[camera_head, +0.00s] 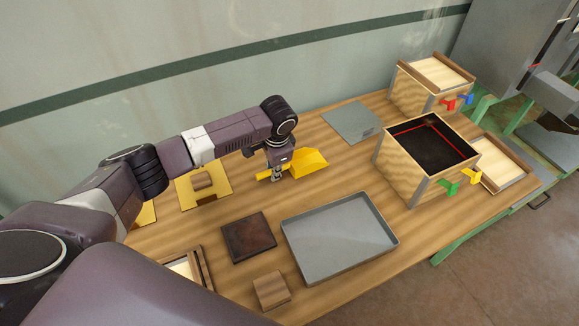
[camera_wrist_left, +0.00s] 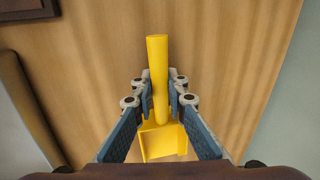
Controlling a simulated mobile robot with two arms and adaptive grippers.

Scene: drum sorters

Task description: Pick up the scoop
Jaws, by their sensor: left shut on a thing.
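The yellow scoop (camera_head: 308,161) is at the back middle of the table in the head view, with its open pan towards the right. My left gripper (camera_head: 277,172) is shut on its handle from above. In the left wrist view the yellow handle (camera_wrist_left: 158,75) runs between the two fingers of my left gripper (camera_wrist_left: 158,98), and the pan lies below it in the picture, partly hidden. I cannot tell whether the scoop touches the table. My right gripper is not in view.
A grey tray (camera_head: 337,273), a dark square plate (camera_head: 249,238) and a wooden block (camera_head: 271,290) lie in front. An open wooden box (camera_head: 407,177) with green and yellow handles stands right. A grey sheet (camera_head: 352,122) lies behind. A yellow plate (camera_head: 187,200) lies left.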

